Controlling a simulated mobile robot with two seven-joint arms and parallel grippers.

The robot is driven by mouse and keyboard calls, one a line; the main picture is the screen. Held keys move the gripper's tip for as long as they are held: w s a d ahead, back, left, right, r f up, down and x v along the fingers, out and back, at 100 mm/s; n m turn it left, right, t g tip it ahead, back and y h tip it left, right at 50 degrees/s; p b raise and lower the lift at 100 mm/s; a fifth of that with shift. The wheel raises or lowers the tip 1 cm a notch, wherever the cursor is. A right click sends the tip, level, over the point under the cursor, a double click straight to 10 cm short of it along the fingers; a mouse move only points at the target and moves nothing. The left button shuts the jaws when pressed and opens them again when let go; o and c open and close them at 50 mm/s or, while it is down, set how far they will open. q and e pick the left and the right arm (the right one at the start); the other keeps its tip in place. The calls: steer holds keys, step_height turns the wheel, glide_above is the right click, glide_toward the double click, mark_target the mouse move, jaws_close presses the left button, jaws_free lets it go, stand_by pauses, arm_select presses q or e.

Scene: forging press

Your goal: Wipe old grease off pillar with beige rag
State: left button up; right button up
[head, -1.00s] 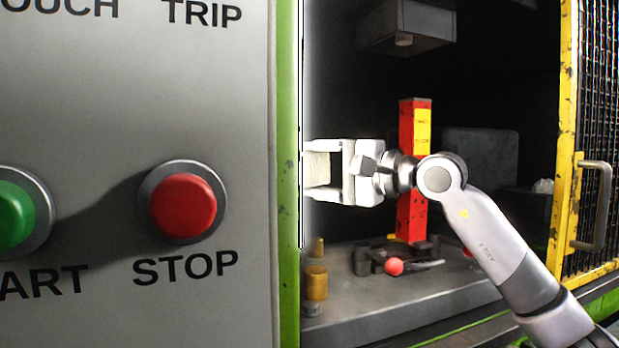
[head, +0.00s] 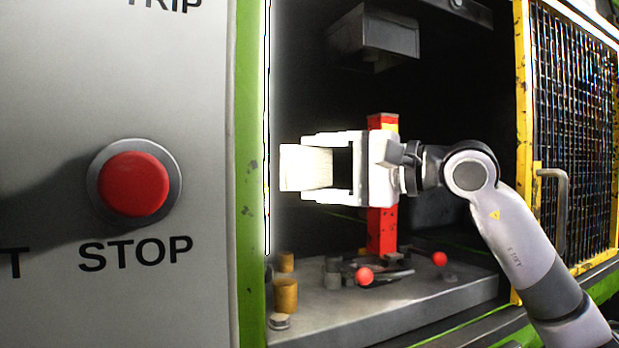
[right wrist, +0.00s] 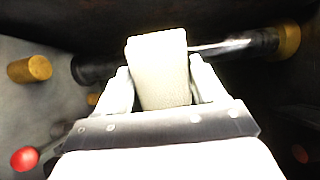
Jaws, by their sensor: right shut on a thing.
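My right gripper (head: 318,168) is shut on the beige rag (head: 292,167), a pale folded pad sticking out left past its fingertips inside the press opening. In the right wrist view the rag (right wrist: 158,60) sits between the two fingers. Just beyond it a dark pillar (right wrist: 230,45) with a shiny middle stretch runs across the picture, partly hidden by the rag. I cannot tell whether the rag touches it. The pillar cannot be made out in the head view. My left gripper is not in view.
A red block post (head: 382,230) stands behind my right gripper. Red-knobbed levers (head: 364,275) and brass bushes (head: 285,295) are on the press bed (head: 400,305). The control panel (head: 120,60) borders the opening at left, the yellow mesh guard (head: 570,130) at right.

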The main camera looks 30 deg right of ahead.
steer(key=s+d+b, duration=0.1)
steer(key=s+b, duration=0.3)
steer(key=s, duration=2.1)
steer(key=shift+s+b, duration=0.4)
